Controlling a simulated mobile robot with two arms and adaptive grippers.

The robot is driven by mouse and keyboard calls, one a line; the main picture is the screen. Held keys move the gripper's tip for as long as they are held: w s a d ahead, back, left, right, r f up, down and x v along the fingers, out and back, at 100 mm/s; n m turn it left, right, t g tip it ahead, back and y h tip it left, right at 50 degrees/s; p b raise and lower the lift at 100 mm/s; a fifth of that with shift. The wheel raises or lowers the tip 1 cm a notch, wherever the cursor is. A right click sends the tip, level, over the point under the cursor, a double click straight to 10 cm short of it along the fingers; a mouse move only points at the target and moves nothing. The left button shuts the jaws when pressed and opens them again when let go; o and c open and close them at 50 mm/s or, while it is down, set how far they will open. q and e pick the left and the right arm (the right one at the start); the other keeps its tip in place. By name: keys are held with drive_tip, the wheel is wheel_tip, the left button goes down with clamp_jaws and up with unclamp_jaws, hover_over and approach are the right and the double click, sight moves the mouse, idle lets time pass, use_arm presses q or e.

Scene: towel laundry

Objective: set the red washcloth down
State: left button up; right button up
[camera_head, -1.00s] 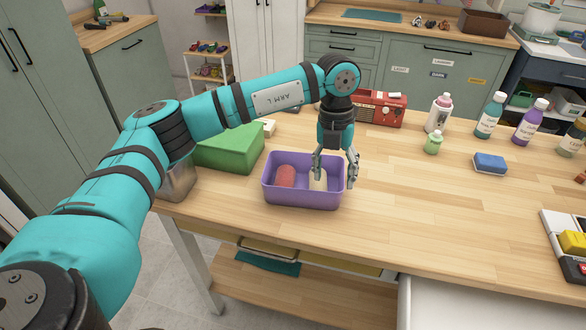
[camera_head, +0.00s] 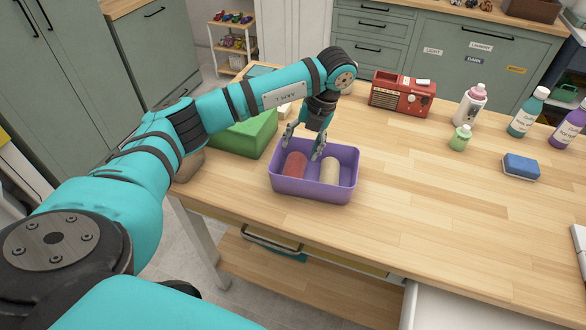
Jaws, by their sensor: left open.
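The red washcloth (camera_head: 294,166) is a rolled red bundle lying in the left part of the purple bin (camera_head: 312,193). A cream rolled cloth (camera_head: 330,171) lies beside it on the right in the same bin. My left gripper (camera_head: 304,146) is open at the bin's far side, above and behind the red roll. Its fingers are spread and hold nothing that I can see. Whether a finger touches the roll or the bin rim I cannot tell. My right gripper is not in view.
A green box (camera_head: 246,135) stands left of the bin. A red radio (camera_head: 402,94), several bottles and a blue sponge (camera_head: 521,166) stand to the back and right. The wooden tabletop (camera_head: 420,190) right of the bin is clear.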

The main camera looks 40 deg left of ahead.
sight(296, 159)
use_arm(q)
drive_tip(key=shift+s+a+f+p, duration=0.1)
drive_tip(key=shift+s+f+p, duration=0.2)
drive_tip(key=shift+f+p, duration=0.1)
drive_tip(key=p+x, duration=0.1)
drive_tip(key=x, duration=0.2)
drive_tip(key=shift+w+f+p, duration=0.1)
drive_tip(key=shift+f+p, duration=0.2)
drive_tip(key=shift+f, duration=0.55)
drive_tip(key=c, duration=1)
drive_tip(key=shift+r, duration=0.15)
